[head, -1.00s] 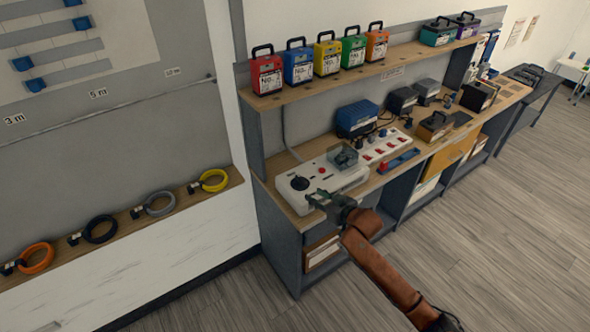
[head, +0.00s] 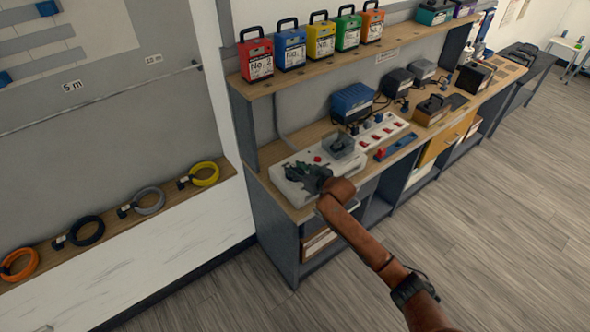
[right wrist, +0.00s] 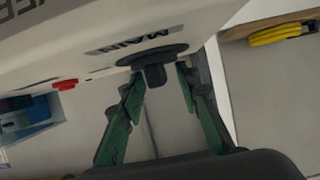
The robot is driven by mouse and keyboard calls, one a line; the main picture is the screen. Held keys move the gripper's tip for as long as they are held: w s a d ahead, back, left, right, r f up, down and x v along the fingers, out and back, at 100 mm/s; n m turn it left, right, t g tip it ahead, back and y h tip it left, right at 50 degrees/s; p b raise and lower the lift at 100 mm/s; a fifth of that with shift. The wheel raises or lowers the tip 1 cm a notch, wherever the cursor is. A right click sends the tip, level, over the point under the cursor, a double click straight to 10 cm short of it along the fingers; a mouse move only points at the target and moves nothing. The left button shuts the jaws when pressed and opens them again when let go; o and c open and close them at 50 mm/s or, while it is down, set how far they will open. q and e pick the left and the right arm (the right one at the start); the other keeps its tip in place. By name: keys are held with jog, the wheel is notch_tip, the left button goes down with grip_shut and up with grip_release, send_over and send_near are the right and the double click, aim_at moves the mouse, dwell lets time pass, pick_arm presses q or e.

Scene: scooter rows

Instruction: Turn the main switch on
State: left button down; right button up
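The white switch panel (head: 292,189) lies on the workbench at its near left end. In the right wrist view the panel (right wrist: 90,28) bears the label MAIN beside a dark round rotary knob (right wrist: 155,75). My right gripper (head: 303,174) is over the panel's left part and hides the knob in the head view. In the right wrist view the green fingers of my right gripper (right wrist: 161,80) are open, one on each side of the knob's raised handle. A gap shows at the right finger; contact at the left is unclear. My left gripper is not in view.
A red button (head: 317,159) and a clear-covered box (head: 341,144) sit close by on the panel. A white socket strip (head: 380,131) and a blue case (head: 352,102) stand farther right. Several coloured packs line the shelf (head: 330,64) above. The floor in front is clear.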

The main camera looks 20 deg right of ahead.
jog(key=c, duration=0.6)
grip_shut()
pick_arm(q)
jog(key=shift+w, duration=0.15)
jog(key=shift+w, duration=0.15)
